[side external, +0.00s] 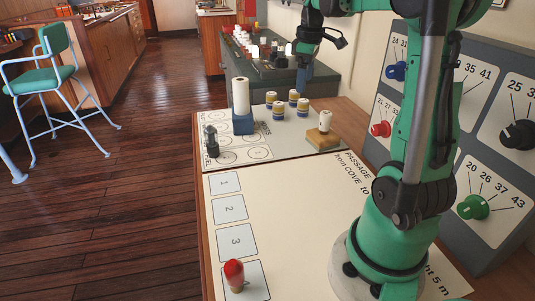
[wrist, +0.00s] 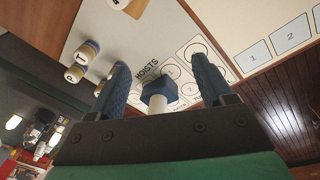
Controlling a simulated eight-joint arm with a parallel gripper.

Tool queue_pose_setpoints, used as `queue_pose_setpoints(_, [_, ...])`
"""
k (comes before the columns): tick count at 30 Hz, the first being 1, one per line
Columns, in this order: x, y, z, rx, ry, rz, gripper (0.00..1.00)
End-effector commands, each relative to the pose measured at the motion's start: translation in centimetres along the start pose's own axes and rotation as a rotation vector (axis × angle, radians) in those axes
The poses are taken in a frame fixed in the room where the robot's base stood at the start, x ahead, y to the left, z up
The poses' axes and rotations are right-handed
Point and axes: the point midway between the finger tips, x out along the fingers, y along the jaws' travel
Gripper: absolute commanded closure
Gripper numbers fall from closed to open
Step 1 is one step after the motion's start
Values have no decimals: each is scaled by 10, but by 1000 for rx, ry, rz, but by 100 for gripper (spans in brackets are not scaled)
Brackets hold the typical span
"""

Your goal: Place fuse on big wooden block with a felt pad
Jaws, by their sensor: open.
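My gripper (side external: 303,80) is open and empty, high above the far part of the board. Its two blue fingers also show in the wrist view (wrist: 162,80), wide apart. A light wooden block (side external: 319,139) stands at the board's right side; a felt pad on it cannot be made out. A short white cylinder (side external: 325,121) stands upright on that block and may be the fuse, but I cannot tell. The block shows only partly at the top edge of the wrist view (wrist: 132,8).
Several blue-and-gold banded pieces (side external: 279,108) stand nearby. A dark piece (side external: 211,141) is at the left and a red-topped piece (side external: 234,274) in front. A dial panel (side external: 505,95) rises at the right. The board's middle is clear.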

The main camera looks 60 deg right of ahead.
Motion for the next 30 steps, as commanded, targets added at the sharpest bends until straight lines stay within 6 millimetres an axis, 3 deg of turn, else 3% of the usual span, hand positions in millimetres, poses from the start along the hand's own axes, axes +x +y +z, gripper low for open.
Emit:
queue_pose_setpoints(1, [-3,-30,-18,-5,38,28,27])
queue_pose_setpoints(3, [-5,-72,-38,19,110,66,27])
queue_pose_setpoints(6, [-3,-132,-52,59,229,87,27])
queue_pose_setpoints(9, [4,-185,-56,98,348,70,27])
queue_pose_setpoints(13, [15,-233,-51,142,465,18,27])
queue_pose_setpoints(18, [24,-261,-46,176,535,-36,27])
queue_pose_setpoints(30, [25,-264,-45,184,543,-43,27])
